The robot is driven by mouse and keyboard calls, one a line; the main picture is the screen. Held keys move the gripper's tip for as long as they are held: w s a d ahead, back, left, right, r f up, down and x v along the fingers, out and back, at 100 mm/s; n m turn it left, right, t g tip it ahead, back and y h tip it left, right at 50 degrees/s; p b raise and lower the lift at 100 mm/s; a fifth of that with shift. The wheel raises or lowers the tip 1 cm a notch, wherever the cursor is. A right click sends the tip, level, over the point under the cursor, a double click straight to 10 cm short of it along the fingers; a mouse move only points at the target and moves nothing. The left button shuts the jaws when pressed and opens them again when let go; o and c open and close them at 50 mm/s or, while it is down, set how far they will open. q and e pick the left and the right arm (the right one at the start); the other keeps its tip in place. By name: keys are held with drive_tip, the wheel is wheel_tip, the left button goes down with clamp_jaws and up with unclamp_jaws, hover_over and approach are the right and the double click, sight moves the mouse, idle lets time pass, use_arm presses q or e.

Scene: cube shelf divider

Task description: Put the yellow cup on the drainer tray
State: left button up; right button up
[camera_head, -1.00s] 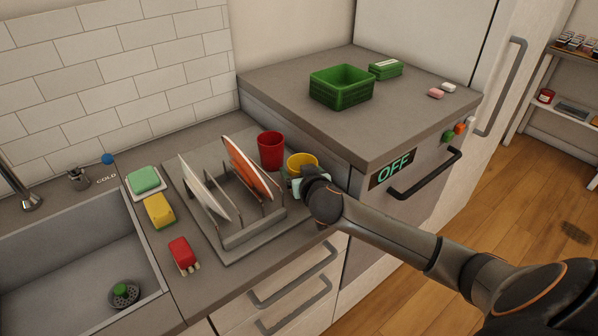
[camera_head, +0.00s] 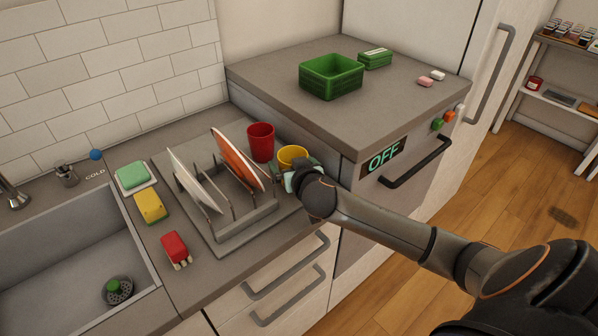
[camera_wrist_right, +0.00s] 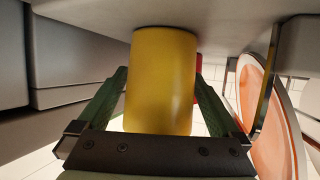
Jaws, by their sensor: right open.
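The yellow cup (camera_head: 292,157) stands upright at the right side of the drainer tray (camera_head: 222,247), beside the red cup (camera_head: 261,142). My right gripper (camera_head: 298,178) hides its lower part, and I cannot tell whether its base is on the tray or just beside it. In the right wrist view the yellow cup (camera_wrist_right: 162,80) stands between the two spread green fingers of my right gripper (camera_wrist_right: 162,95). Gaps show between the fingers and the cup's sides. My left gripper is out of view.
An orange plate (camera_head: 237,158) and a white plate (camera_head: 190,182) stand in the rack, left of the cup. The raised appliance with the OFF display (camera_head: 384,157) is close on the right. The sink (camera_head: 70,260) is at left.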

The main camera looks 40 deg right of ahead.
drive_tip(key=v, duration=1.1)
idle(0.5)
